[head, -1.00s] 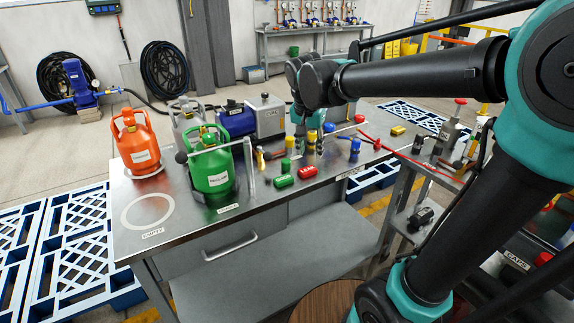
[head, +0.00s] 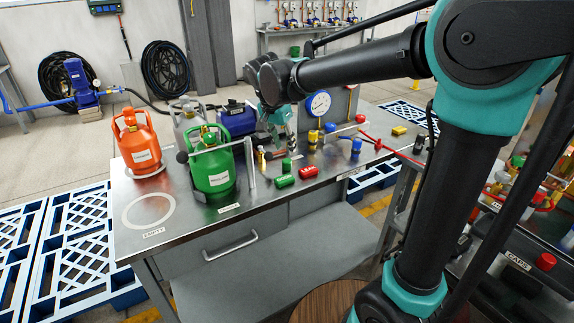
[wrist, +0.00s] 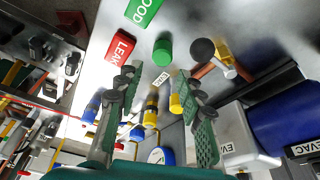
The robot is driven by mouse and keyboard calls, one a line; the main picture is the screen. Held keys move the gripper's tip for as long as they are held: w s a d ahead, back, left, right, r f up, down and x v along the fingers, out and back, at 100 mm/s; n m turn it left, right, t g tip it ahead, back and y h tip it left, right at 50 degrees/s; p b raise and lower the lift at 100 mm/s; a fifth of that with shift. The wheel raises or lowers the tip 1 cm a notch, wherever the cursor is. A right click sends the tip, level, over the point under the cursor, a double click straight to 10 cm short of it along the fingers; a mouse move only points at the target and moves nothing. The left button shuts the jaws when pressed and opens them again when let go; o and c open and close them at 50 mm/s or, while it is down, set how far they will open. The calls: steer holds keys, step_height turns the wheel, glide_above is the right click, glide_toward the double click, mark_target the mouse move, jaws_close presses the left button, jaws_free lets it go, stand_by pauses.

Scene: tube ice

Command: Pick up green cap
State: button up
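In the wrist view the green cap (wrist: 163,52) shows a little beyond my fingertips, near the middle. My gripper (head: 284,147) is above the bench, pointing down, just behind the green cap in the head view. In the wrist view my gripper (wrist: 157,76) is open, with its two green fingers wide apart and nothing held. The cap is apart from the fingers.
Yellow and blue fittings (head: 313,140) stand further right. A tool with a black ball end (wrist: 203,51) lies close to the cap. A green gas bottle (head: 212,170) stands to the left. The bench front is mostly clear.

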mark_target(286, 161)
steer(key=shift+x, duration=3.75)
steer(key=shift+s+a, duration=0.15)
steer(key=shift+a, duration=0.1)
jaws_close()
